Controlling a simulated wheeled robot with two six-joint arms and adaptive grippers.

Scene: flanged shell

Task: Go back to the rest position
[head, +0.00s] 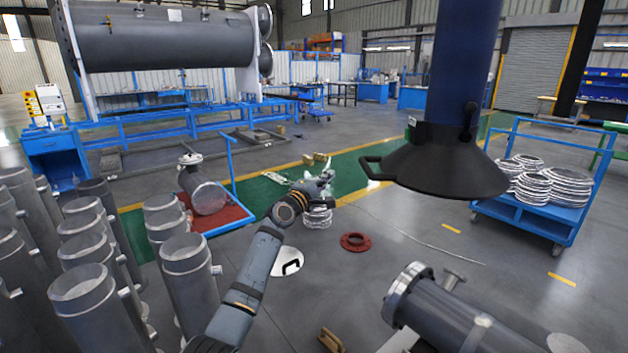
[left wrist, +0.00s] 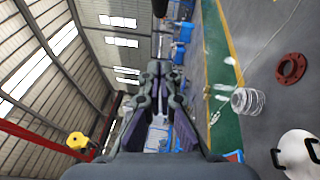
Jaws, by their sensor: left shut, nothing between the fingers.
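My left arm reaches forward from the bottom of the head view, and its gripper (head: 325,180) is held out in the air over the floor. It is shut and empty. In the left wrist view the gripper (left wrist: 160,68) has its fingers together, with nothing between them. The dark grey flanged shell (head: 448,318) lies at the bottom right of the head view, its flanged end towards the left and a short nozzle on top. The gripper is well apart from it. My right gripper does not show.
Several upright grey pipes (head: 187,265) crowd the left. A blue cart (head: 530,207) with ring stacks stands right. A dark column with a flared base (head: 440,165) hangs in the upper right. A red flange (head: 355,242) and a white disc (head: 288,262) lie on the floor.

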